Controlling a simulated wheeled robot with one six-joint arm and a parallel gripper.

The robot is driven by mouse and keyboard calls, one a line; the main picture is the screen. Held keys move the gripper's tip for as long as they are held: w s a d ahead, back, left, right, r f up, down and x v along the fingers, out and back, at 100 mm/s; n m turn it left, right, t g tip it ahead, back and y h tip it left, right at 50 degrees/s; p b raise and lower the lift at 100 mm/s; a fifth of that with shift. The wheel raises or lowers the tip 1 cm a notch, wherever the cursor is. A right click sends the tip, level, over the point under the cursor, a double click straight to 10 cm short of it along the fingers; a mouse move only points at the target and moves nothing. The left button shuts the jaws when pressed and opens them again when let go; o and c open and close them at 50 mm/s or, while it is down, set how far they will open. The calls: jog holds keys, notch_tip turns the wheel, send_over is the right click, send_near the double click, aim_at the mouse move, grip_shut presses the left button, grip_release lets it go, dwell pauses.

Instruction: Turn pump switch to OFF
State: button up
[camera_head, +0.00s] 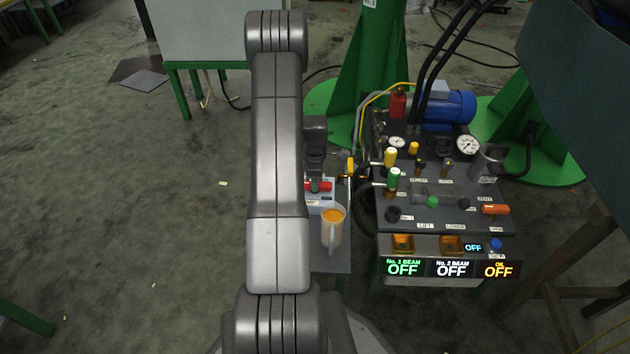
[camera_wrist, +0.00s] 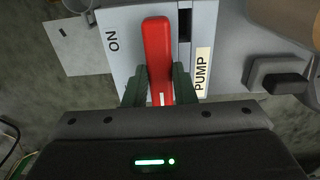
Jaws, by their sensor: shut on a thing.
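The pump switch is a red lever (camera_wrist: 157,45) on a light grey box (camera_wrist: 123,66) in the wrist view. The word ON is printed to the lever's upper left, and a PUMP label is to its right. My gripper (camera_wrist: 158,86) has its two green fingers on either side of the lever's lower part and is shut on it. No OFF mark shows on the box; its lower part is hidden behind my gripper. In the head view the red lever (camera_head: 320,186) shows just right of my arm, below my dark gripper (camera_head: 315,172).
A jug of orange liquid (camera_head: 333,228) stands just in front of the switch box. To the right is a control panel (camera_head: 440,215) with valves, gauges and lit OFF displays. A blue motor (camera_head: 447,109) is behind it. Open floor lies to the left.

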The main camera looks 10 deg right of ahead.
jog(key=o, duration=1)
notch_tip(320, 180, up, 14)
jog(key=p, duration=0.4)
jog(key=shift+f, duration=0.1)
notch_tip(320, 180, down, 14)
jog(key=b, duration=0.4)
